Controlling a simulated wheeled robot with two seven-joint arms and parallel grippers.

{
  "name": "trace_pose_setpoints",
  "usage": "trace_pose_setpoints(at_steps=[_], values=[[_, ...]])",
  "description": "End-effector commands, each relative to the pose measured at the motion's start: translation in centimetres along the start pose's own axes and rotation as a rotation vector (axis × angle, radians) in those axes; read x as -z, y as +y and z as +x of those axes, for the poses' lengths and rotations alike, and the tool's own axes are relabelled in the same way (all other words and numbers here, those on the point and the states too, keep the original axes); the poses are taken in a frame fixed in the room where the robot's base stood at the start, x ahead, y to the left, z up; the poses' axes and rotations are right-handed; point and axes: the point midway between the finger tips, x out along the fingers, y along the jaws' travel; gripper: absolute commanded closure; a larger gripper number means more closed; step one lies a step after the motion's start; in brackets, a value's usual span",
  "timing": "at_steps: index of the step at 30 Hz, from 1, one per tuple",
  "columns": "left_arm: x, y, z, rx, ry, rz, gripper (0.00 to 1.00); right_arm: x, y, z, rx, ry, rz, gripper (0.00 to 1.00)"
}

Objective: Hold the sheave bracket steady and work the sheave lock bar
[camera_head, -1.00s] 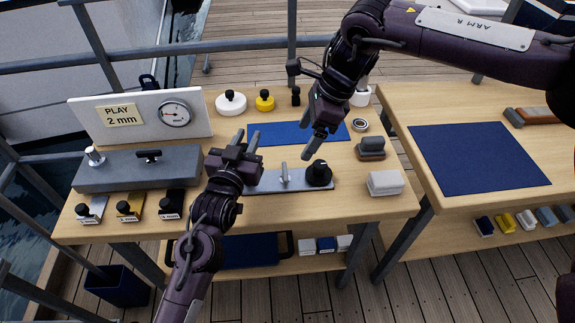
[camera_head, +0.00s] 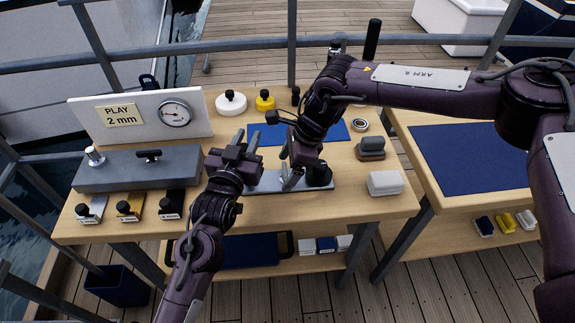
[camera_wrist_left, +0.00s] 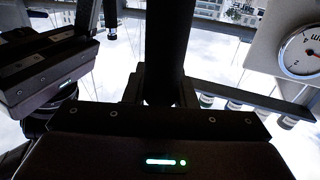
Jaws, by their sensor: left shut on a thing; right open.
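The sheave bracket (camera_head: 268,187) is a flat grey plate on the left table, with a black round part (camera_head: 319,174) at its right end. My right gripper (camera_head: 290,172) is open, low over the middle of the plate. The lock bar (camera_head: 292,181), a small light upright piece, is right by its fingers and partly hidden. I cannot tell if they touch. The left wrist view shows a dark upright form ahead and part of another dark gripper at left.
Labelled gauge pieces lie in front. A blue mat (camera_head: 330,131) lies behind.

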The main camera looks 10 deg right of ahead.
Motion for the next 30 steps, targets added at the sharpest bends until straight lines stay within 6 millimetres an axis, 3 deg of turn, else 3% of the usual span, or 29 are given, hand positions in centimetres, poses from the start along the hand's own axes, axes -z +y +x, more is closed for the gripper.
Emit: trace_pose_setpoints(at_steps=[8,18,30], values=[[-0.35,-0.02,-0.02,0.001,-0.008,0.000,0.99,0.00,0.00,0.14,0.000,0.000,0.000,0.19],[-0.35,-0.03,-0.02,0.001,-0.008,0.000,0.99,-0.01,0.03,0.12,-0.001,0.000,0.000,0.63],[-0.37,-0.04,-0.02,0.001,-0.008,0.000,0.99,-0.04,0.23,0.23,0.027,-0.001,0.077,0.63]])
